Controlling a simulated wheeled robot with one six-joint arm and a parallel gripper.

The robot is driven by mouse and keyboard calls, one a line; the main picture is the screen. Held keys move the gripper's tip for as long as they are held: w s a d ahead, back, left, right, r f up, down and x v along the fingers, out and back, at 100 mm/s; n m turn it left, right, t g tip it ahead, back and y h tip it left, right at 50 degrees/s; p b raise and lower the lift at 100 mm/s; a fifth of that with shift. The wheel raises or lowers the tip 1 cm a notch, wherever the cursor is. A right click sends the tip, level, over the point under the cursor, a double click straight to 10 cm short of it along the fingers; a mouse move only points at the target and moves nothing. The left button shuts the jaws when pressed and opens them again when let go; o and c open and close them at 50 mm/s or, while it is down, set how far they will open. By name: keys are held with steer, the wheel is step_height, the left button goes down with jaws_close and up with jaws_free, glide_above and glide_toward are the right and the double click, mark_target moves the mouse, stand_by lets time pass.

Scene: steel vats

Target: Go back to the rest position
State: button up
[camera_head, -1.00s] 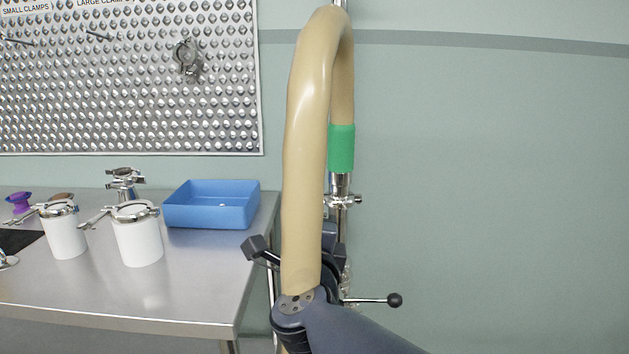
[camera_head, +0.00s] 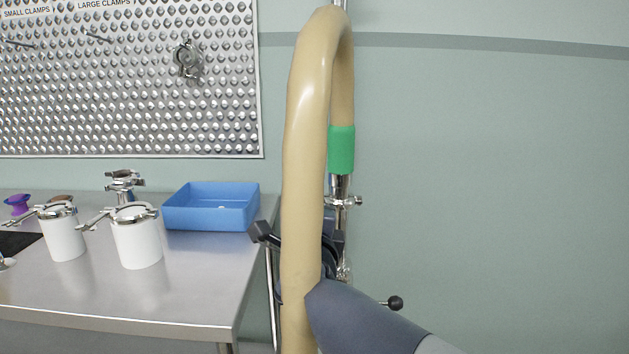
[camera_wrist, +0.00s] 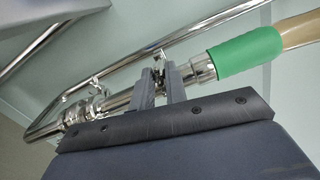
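My gripper (camera_wrist: 160,72) shows in the wrist view with its two grey fingers a small gap apart. Nothing is clearly held between them. The fingers point toward a shiny steel pipe (camera_wrist: 118,102), and a small metal fitting shows behind the gap; I cannot tell whether they touch it. In the head view, dark parts of my gripper show on both sides of the beige hose (camera_head: 303,150), which hides its middle. The hose's green sleeve (camera_head: 341,150) joins a steel fitting; it also shows right of the fingers in the wrist view (camera_wrist: 246,52).
A steel table (camera_head: 190,290) stands left with two white lidded pots (camera_head: 137,238) (camera_head: 66,236), a blue tray (camera_head: 211,206) and clamps (camera_head: 125,186). A pegboard (camera_head: 130,90) hangs above. A black-knobbed lever (camera_head: 395,303) sticks out right of the hose. The right wall side is clear.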

steer(key=s+p, duration=0.2)
steer(key=s, duration=0.8)
steer(key=w+b, duration=0.2)
steer(key=w, duration=0.9)
steer(key=shift+w, duration=0.2)
steer(key=n, duration=0.1)
steer(key=n+p, duration=0.1)
steer(key=shift+s+r+n+p, duration=0.15)
steer(key=shift+r+n+p, duration=0.05)
steer(key=shift+n+p, duration=0.1)
steer(key=n+p, duration=0.1)
steer(key=n, duration=0.2)
steer(key=shift+f+n+p, duration=0.25)
steer(key=shift+n+p, duration=0.05)
steer(key=shift+p, duration=0.05)
steer(key=shift+d+f, duration=0.1)
steer(key=shift+f, duration=0.05)
